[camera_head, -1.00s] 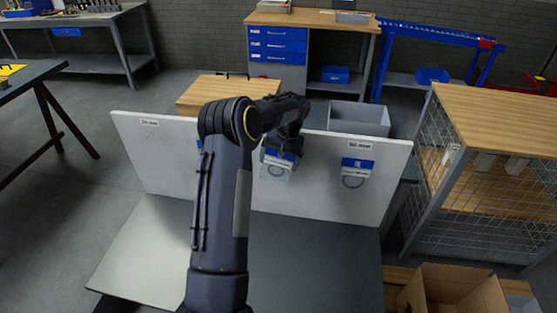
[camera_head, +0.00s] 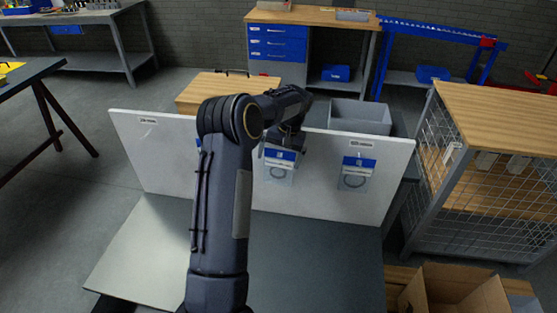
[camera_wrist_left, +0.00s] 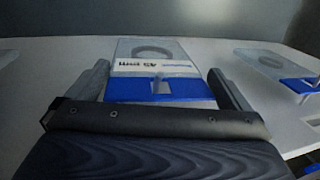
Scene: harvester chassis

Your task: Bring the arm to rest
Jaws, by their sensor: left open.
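My left arm reaches over the white board (camera_head: 215,188). Its gripper (camera_head: 287,146) is at the board's upper middle, just above a hanging packet (camera_head: 280,166) with a blue header and a clear pouch. My right gripper is not in view.
A second packet (camera_head: 357,172) hangs on the board's right; another is mostly hidden behind my arm. A grey bin (camera_head: 360,118) stands behind the board. A wire-sided bench (camera_head: 480,160) is at right, an open cardboard box (camera_head: 455,290) at lower right. The grey tabletop (camera_head: 310,255) is clear.

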